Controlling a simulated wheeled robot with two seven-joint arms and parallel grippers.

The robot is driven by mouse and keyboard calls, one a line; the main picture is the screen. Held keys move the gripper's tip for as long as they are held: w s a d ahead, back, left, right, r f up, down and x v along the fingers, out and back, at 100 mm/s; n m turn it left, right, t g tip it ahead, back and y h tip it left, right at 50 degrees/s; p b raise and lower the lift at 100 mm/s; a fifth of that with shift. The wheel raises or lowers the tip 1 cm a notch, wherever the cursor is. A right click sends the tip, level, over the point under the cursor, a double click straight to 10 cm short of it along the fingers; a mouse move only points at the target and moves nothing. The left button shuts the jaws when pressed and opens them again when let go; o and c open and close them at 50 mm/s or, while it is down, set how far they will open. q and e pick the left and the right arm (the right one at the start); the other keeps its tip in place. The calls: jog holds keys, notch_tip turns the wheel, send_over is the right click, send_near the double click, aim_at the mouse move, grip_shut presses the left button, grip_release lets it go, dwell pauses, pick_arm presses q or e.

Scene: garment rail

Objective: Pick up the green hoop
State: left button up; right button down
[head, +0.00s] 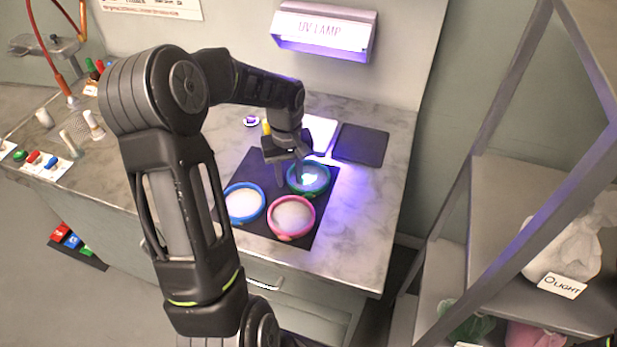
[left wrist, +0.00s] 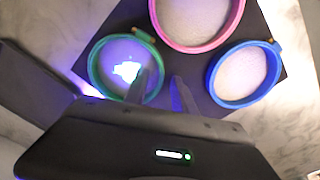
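The green hoop (head: 327,184) lies on a dark mat at the right of the hoop group, with a bright glowing patch inside it. In the left wrist view the green hoop (left wrist: 93,68) is at the left. My left gripper (head: 289,178) is over its left side in the head view. In the left wrist view the left gripper (left wrist: 160,86) is open, one finger over the hoop's inside and the other outside, with the rim between them. I cannot tell whether they touch it. Part of the rim is hidden by a finger.
A blue hoop (head: 231,218) and a pink hoop (head: 292,236) lie close by on the dark mat (head: 262,167). A UV lamp (head: 323,32) hangs on the wall above. A dark pad (head: 361,145) lies behind. A metal shelf (head: 487,190) stands at the right.

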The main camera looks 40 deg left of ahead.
pick_arm(q)
jog(key=shift+c, duration=0.4)
grip_shut()
